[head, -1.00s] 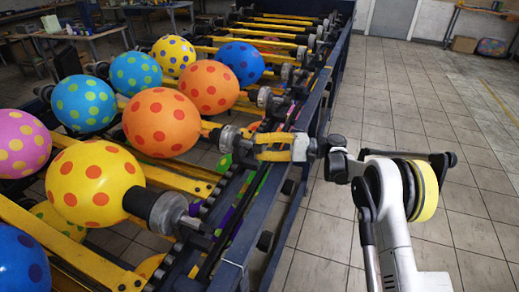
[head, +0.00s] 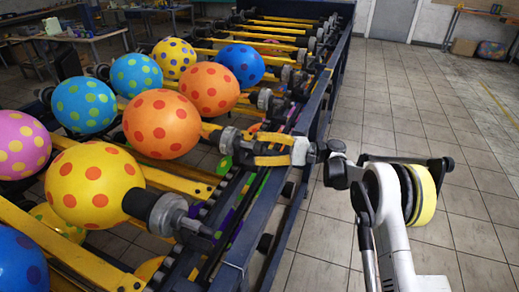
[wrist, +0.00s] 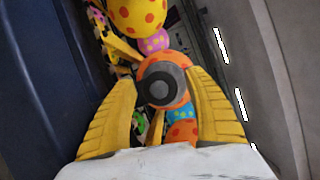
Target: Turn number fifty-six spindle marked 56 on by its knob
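A spindle with a round grey metal knob (head: 229,140) points toward my arm and bears an orange balloon with red dots (head: 161,124). In the wrist view the knob (wrist: 162,82) appears end-on, dark with a grey centre, before the orange balloon (wrist: 182,62). My gripper (head: 250,148) has its yellow fingers spread and pointing at the knob from the rail side. In the wrist view the fingers (wrist: 161,84) stand on either side of the knob, with gaps showing. I cannot tell whether they touch it. No number 56 is readable.
A neighbouring spindle (head: 176,217) bears a yellow balloon with red dots (head: 95,185) nearer me. More spindles and balloons, including a blue one (head: 240,64), line the rack farther back. The dark blue rail (head: 285,205) runs beneath my gripper. Tiled floor on the right is open.

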